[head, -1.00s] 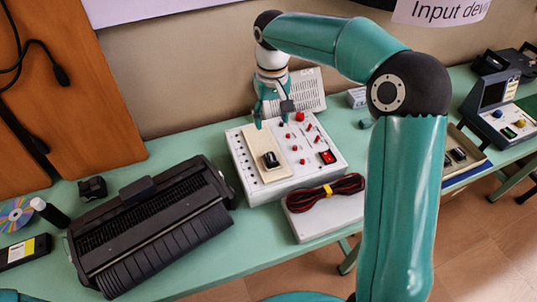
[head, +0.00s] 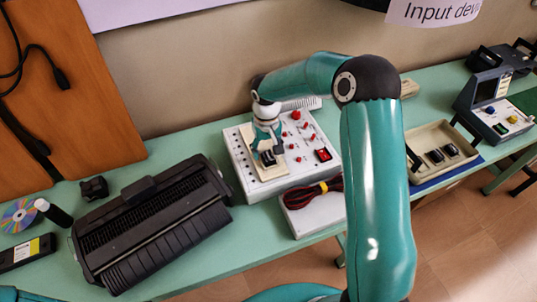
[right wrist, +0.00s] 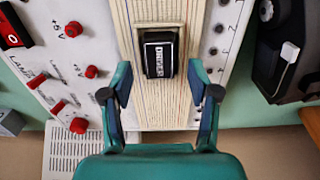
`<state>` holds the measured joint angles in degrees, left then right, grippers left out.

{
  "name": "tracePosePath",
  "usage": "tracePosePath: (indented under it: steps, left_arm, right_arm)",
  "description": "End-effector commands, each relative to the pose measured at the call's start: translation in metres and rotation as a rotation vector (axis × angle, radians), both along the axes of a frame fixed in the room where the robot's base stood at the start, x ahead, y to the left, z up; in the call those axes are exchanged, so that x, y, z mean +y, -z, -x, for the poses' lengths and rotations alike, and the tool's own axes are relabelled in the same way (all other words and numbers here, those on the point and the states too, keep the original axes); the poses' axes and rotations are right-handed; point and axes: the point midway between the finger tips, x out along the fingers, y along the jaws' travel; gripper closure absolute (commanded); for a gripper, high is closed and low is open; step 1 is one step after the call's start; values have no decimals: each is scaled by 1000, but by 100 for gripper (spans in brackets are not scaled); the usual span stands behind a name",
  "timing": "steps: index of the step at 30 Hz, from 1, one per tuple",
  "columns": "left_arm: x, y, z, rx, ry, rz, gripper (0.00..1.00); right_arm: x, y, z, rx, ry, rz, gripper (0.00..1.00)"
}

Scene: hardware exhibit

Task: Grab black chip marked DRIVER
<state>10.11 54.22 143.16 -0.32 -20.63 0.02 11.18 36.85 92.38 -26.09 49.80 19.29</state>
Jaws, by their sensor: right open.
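The black chip marked DRIVER (right wrist: 159,54) sits on a pale ribbed strip (right wrist: 190,113) in the right wrist view, its white lettering readable along its face. In the head view the chip (head: 268,158) is partly hidden by my right gripper. My right gripper (right wrist: 158,70) is open, with one finger on each side of the chip's near end and gaps between. In the head view the gripper (head: 266,147) points down over the strip on the white panel (head: 300,168). My left gripper is not in view.
Red knobs and a red switch (head: 323,154) stand beside the strip on the panel. A red-black cable bundle (head: 308,192) lies in front. A black printer-like device (head: 150,225) is at left. A tray (head: 434,137) with dark chips is at right.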

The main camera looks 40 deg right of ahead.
Motion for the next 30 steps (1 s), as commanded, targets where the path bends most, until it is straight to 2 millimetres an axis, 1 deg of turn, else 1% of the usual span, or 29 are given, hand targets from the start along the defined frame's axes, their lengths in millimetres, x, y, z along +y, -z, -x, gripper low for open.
tracePosePath:
  steps: [3, 9, 17, 18, 20, 30]
  left_arm:
    - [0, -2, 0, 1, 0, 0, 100]
    - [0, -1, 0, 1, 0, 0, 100]
    - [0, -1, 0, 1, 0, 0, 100]
    - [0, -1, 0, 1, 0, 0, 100]
    - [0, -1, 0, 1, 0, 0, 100]
    - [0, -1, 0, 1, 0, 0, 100]
  right_arm:
    - [0, 7, 1, 1, 0, 0, 40]
    - [0, 7, 0, 0, 0, 0, 40]
    - [0, 7, 0, -1, -1, 0, 83]
    - [0, 7, 0, 0, -1, 0, 90]
    - [0, 7, 0, -1, -1, 0, 99]
    - [0, 4, 0, -1, -1, 0, 99]
